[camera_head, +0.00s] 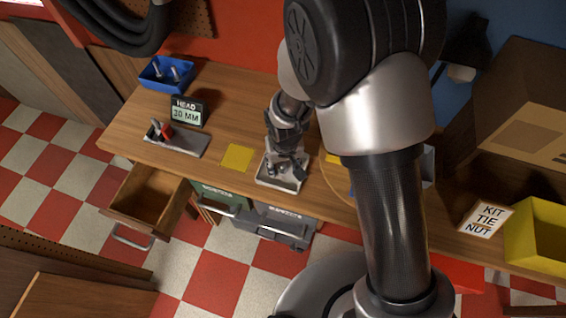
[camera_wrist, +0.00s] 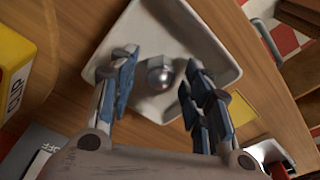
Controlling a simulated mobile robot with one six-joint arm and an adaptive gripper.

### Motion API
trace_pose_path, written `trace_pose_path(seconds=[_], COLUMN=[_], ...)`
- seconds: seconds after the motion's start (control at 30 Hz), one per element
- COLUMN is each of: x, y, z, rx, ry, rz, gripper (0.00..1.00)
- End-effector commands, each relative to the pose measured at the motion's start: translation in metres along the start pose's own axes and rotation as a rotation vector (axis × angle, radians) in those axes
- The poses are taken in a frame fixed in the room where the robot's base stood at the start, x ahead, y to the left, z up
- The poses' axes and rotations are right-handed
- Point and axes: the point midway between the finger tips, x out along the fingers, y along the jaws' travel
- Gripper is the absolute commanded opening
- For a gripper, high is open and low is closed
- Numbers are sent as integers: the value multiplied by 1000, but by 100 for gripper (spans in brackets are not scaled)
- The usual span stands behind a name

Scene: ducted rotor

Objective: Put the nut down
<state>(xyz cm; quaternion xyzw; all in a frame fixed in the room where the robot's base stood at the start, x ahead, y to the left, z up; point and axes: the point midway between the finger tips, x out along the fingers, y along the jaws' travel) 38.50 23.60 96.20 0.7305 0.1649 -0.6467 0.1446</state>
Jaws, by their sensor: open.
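A pale shallow tray (camera_wrist: 185,28) lies on the wooden bench and fills the middle of the wrist view. It also shows in the head view (camera_head: 283,186) near the bench's front edge. A shiny rounded metal nut (camera_wrist: 160,75) sits inside the tray. My gripper (camera_wrist: 160,62) is open over the tray, with one blue-padded finger on each side of the nut. A gap shows between the nut and each finger. In the head view my gripper (camera_head: 283,163) points down into the tray and hides part of it; the nut cannot be made out clearly there.
A yellow square (camera_head: 237,157) lies left of the tray. Farther left are a grey fixture plate (camera_head: 186,143), a small sign (camera_head: 188,112) and a blue bin (camera_head: 158,77). A drawer (camera_head: 148,196) stands open below. A yellow bin (camera_head: 535,235) is at right.

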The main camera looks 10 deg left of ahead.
Motion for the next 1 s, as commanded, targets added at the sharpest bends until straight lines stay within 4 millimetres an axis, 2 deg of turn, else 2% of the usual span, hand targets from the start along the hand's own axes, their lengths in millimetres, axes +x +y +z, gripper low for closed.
trace_pose_path(seconds=[0.17, 0.3, 0.37, 0.7, 0.83, 1.0], x=[0, -8, -17, -91, -110, -122], y=[0, 0, 0, 0, 0, 0], z=[0, -1, -2, -1, -1, 0], rx=[0, 0, 0, 0, 0, 0], ry=[0, 2, 3, 3, 2, 0], rz=[0, 0, 0, -1, -1, -1], gripper=[45, 45, 45, 45, 45, 45])
